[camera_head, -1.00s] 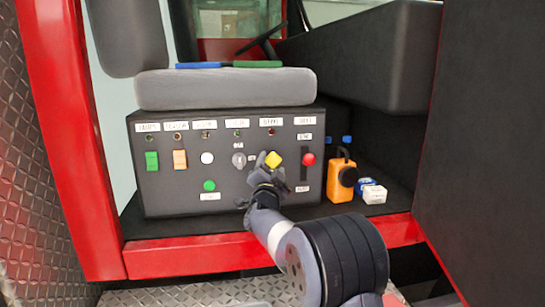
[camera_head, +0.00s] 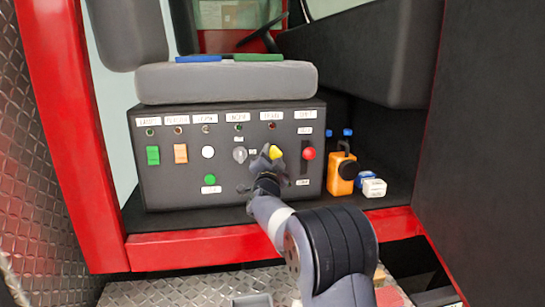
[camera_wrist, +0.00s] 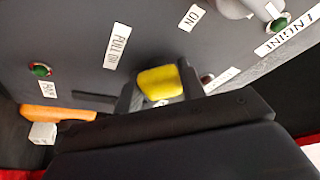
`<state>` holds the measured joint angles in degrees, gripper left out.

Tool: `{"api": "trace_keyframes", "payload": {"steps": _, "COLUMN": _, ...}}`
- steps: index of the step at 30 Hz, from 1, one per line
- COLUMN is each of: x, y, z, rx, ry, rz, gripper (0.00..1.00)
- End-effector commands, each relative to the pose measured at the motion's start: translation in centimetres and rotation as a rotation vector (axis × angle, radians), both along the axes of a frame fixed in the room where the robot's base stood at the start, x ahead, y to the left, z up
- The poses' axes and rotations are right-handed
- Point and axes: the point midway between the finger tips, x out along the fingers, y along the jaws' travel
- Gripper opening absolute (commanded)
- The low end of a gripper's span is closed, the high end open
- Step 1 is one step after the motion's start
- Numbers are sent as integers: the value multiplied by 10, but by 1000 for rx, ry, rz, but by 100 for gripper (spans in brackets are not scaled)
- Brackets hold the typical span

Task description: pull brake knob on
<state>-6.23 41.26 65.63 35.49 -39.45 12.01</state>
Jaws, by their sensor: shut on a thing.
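The yellow brake knob (camera_head: 276,153) sticks out of the dark control panel (camera_head: 225,190), right of its middle. My gripper (camera_head: 266,158) reaches it from below and partly covers it. In the wrist view the yellow knob (camera_wrist: 160,82) sits between the two fingers of my gripper (camera_wrist: 158,88), which are shut on it. A "PULL ON" label (camera_wrist: 117,46) is on the panel beside the knob. How far the knob stands out from the panel cannot be told.
A red knob (camera_head: 308,154) in a slot is close right of my gripper. A grey rotary switch (camera_head: 240,154) is close left. White (camera_head: 208,152) and green (camera_head: 210,180) buttons are further left.

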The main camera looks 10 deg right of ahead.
Motion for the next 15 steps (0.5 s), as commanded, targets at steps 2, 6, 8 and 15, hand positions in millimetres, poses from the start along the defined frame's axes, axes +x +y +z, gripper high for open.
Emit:
{"api": "trace_keyframes", "payload": {"steps": 2, "x": 0, "y": 0, "z": 0, "rx": 0, "ry": 0, "rz": 0, "gripper": 21}}
{"api": "trace_keyframes", "payload": {"steps": 6, "x": 0, "y": 0, "z": 0, "rx": 0, "ry": 0, "rz": 0, "gripper": 9}}
{"api": "trace_keyframes", "payload": {"steps": 8, "x": 0, "y": 0, "z": 0, "rx": 0, "ry": 0, "rz": 0, "gripper": 4}}
{"api": "trace_keyframes", "payload": {"steps": 15, "x": -2, "y": 0, "z": -1, "rx": 0, "ry": 0, "rz": 0, "gripper": 0}}
